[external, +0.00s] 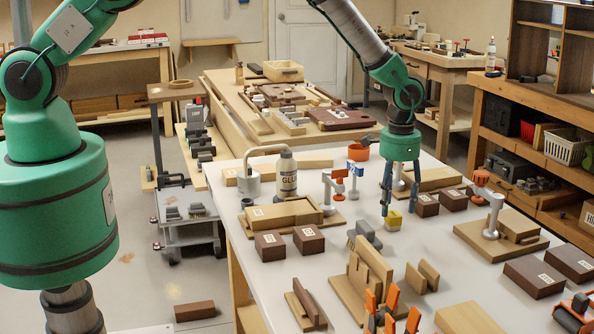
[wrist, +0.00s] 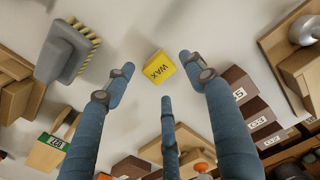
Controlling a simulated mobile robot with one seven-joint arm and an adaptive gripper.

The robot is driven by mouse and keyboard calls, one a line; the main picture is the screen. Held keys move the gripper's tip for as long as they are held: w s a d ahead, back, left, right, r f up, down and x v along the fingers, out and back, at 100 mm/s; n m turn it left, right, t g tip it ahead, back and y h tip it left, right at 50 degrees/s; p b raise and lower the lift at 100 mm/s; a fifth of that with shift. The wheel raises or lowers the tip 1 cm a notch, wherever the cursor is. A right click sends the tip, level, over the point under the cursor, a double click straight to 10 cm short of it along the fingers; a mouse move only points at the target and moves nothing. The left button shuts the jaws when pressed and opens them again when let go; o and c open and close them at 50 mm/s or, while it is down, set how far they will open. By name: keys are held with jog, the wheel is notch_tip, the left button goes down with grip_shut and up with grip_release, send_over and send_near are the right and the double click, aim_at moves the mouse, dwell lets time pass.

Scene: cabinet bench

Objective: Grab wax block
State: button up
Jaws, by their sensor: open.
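The wax block (external: 394,220) is a small yellow block marked WAX on the white bench top. It also shows in the wrist view (wrist: 159,67), tilted in the picture and fully visible. My gripper (external: 398,207) points down just above the block. In the wrist view its three blue fingers (wrist: 158,75) are spread apart, with the block showing between their tips. No finger visibly touches it. My gripper is open and empty.
A grey brush (external: 364,234) lies left of the block and also shows in the wrist view (wrist: 67,52). Dark brown labelled blocks (external: 427,205) stand close on the right. A glue bottle (external: 287,174) stands further left. Bare bench surrounds the wax block.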

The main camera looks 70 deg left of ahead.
aim_at(393, 214)
jog(key=shift+s+f, duration=0.1)
jog(key=shift+f, duration=2)
jog(key=c, duration=1.2)
